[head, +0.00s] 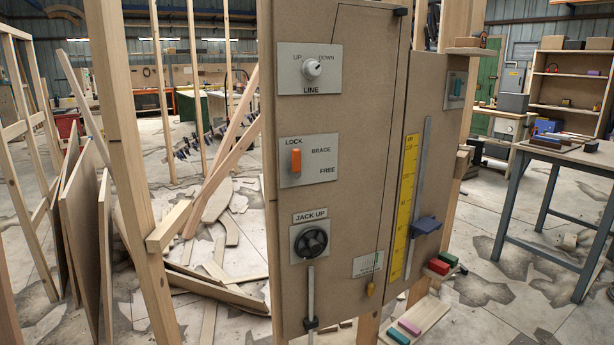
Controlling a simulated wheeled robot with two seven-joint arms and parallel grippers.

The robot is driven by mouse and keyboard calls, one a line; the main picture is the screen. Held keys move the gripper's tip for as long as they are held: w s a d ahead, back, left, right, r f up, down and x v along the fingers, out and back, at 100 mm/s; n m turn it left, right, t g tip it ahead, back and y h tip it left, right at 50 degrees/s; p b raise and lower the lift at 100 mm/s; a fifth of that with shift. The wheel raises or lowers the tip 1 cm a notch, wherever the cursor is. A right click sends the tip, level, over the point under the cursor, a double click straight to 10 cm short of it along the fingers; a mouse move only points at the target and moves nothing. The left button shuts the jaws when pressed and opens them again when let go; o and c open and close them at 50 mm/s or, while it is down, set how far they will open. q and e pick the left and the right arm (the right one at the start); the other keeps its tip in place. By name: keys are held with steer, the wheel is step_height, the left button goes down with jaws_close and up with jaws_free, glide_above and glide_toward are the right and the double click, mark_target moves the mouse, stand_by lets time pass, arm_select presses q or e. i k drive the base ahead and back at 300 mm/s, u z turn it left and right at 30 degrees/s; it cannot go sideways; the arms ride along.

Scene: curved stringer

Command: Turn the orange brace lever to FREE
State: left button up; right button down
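The orange brace lever (296,161) sits on a grey plate (322,176) on the brown panel, at the plate's left side. The lever stands upright, just under the word LOCK. Neither of my grippers is in the head view.
Above the plate is a white LINE knob (312,68). Below is a black JACK UP knob (311,242) over a vertical slot. Wooden posts (135,160) stand left of the panel.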

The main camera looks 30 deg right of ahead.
mark_target(294, 171)
steer(key=k, duration=0.8)
steer(key=u, duration=0.6)
steer(key=i, duration=0.85)
steer(key=u, duration=0.4)
steer(key=i, duration=0.9)
steer(key=z, duration=1.05)
steer(key=i, duration=0.55)
steer(key=z, duration=0.55)
